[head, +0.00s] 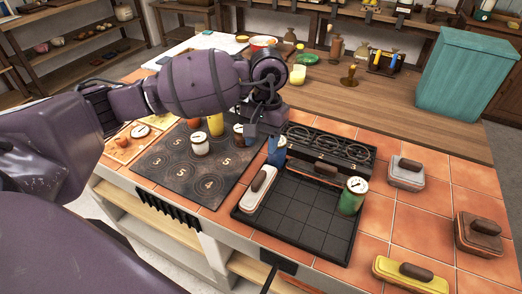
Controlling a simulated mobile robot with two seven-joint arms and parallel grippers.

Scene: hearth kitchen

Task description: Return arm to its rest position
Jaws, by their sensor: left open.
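My left arm reaches in from the left across the counter. Its dark gripper (264,122) hangs above the counter between the numbered dark board (170,170) and the black three-ring panel (340,147). The gripper is open, and no object shows between its fingers, though its tips are small and partly merge with the dark things behind. A small dark-lidded jar (238,136) and a blue item (276,156) stand close below it in the picture; I cannot tell the exact gap. My right gripper is out of view.
A black gridded tray (297,222) holds a white handled block (258,196) and a green can (352,196). A white jar (200,145) and yellow cup (215,125) stand on the board. Handled blocks lie at right. A teal bin (465,75) stands behind.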

